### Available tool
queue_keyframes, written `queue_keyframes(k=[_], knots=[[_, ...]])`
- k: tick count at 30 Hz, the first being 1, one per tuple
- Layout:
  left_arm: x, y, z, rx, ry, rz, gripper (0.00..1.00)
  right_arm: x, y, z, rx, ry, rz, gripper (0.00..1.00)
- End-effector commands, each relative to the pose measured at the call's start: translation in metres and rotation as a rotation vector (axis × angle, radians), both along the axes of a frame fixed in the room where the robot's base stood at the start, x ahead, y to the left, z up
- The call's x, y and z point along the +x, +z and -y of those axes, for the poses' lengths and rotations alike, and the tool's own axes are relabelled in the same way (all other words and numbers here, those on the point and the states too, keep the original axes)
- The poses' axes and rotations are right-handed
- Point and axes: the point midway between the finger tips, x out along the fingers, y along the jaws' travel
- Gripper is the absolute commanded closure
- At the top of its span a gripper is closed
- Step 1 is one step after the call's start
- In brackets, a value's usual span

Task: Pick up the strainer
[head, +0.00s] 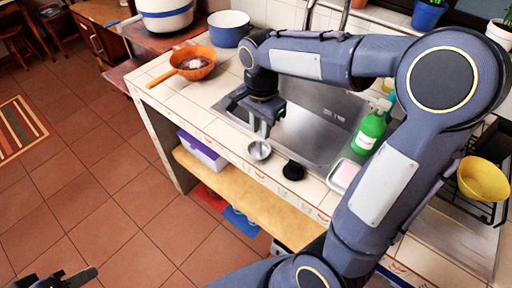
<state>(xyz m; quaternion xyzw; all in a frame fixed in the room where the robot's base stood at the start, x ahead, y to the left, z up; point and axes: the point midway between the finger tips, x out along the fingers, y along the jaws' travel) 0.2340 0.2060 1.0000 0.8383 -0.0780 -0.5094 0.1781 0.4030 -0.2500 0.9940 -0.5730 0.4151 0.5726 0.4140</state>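A small round metal cup-like piece (259,151), which may be the strainer, is at the front edge of the tiled counter by the sink. My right gripper (265,122) points down just above it. I cannot tell whether its fingers touch or hold the piece, or how far apart they are. A black round object (293,171) lies on the counter to the right of the metal piece. My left gripper (62,280) is low at the bottom left corner, away from the counter and partly cut off by the frame; its opening is unclear.
An orange pan (194,63) and a blue pot (229,28) stand at the counter's far left. A green bottle (369,132) and a tray with a pink sponge (345,175) are right of the metal sink (318,125). A yellow bowl (483,179) sits on a rack.

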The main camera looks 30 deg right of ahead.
Motion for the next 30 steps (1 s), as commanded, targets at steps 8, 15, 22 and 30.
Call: queue_keyframes(k=[8,15,22,30], knots=[[0.0,0.002,0.0,0.0,0.0,0.0,0.64,-0.002,-0.038,-0.005,0.0,0.002,-0.005,0.78],[0.0,0.001,0.0,0.0,0.0,0.0,0.64,-0.001,-0.06,-0.006,0.002,0.002,-0.001,0.78],[0.0,0.001,0.0,0.0,0.0,0.0,0.64,-0.001,-0.06,-0.006,0.001,0.002,0.001,0.82],[0.0,0.001,0.0,0.0,0.0,0.0,0.64,-0.001,-0.059,-0.006,0.002,0.003,0.002,1.0]])
